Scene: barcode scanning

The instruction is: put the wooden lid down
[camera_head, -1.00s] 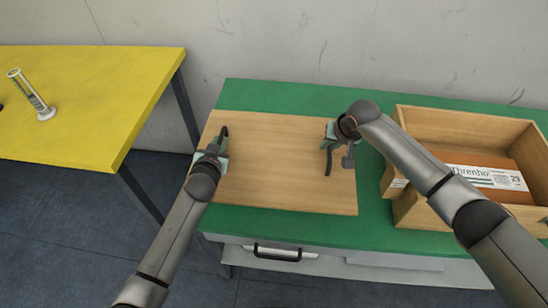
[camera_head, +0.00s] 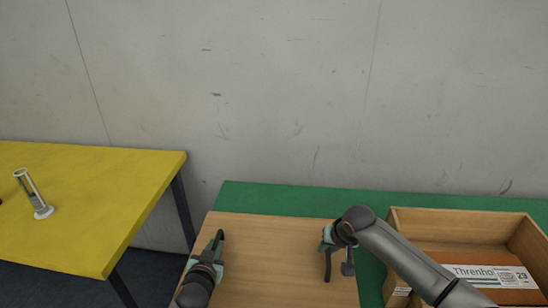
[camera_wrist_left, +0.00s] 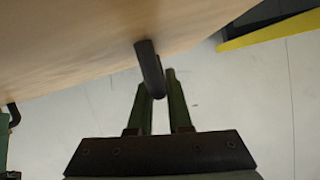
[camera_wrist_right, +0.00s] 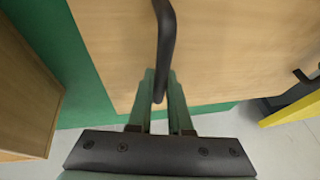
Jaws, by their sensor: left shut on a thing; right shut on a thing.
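The wooden lid (camera_head: 272,262) is a flat light-brown board over the left part of the green tabletop (camera_head: 290,197). It has two black handles. My left gripper (camera_head: 214,250) is shut on the left handle, which also shows in the left wrist view (camera_wrist_left: 149,64). My right gripper (camera_head: 327,243) is shut on the right handle, which also shows in the right wrist view (camera_wrist_right: 166,38). The lid's near edge is cut off in the head view. I cannot tell whether its underside touches the tabletop.
An open wooden box (camera_head: 455,226) stands on the green table to the right of the lid, with a labelled brown carton (camera_head: 497,275) inside. A yellow table (camera_head: 100,190) with a clear cylinder (camera_head: 34,194) stands at left, across a gap. A grey wall (camera_head: 290,90) is behind.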

